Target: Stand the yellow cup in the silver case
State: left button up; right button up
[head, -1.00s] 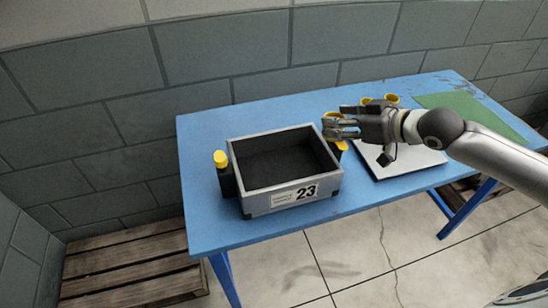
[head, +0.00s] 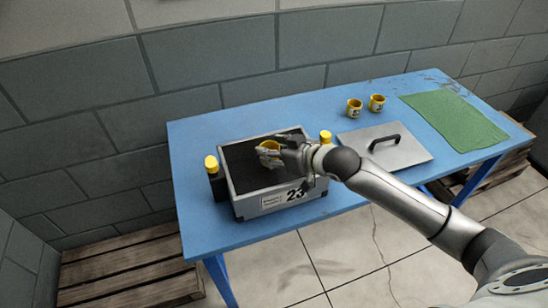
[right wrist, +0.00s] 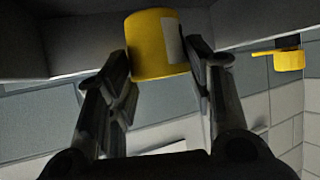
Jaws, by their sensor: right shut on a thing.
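The silver case (head: 270,204) stands open on the blue table, with a dark inside and a label reading 23 on its front. My right gripper (head: 270,154) is over the case opening, shut on a yellow cup (head: 267,147). In the right wrist view the cup (right wrist: 148,46) sits between the two fingers (right wrist: 158,70), with a pale label on its side. I cannot tell whether the cup touches the case floor. The fingers and arm hide part of the case's right side. My left gripper is not in view.
Yellow-capped black posts stand at the case's left (head: 212,165) and right (head: 325,138). A grey lid (head: 410,153) with a black handle lies to the right. A green mat (head: 455,118) lies at the far right.

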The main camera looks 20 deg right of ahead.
notch_tip(320, 180, down, 3)
jog(key=shift+a+r, duration=0.15)
jog(key=shift+r, duration=0.05)
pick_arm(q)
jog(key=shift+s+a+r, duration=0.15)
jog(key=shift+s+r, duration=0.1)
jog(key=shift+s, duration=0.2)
pick_arm(e)
jog(key=shift+f, duration=0.35)
jog(key=shift+f, duration=0.1)
jog(key=o, duration=1)
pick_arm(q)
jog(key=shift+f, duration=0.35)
pick_arm(e)
jog(key=shift+v, duration=6.1)
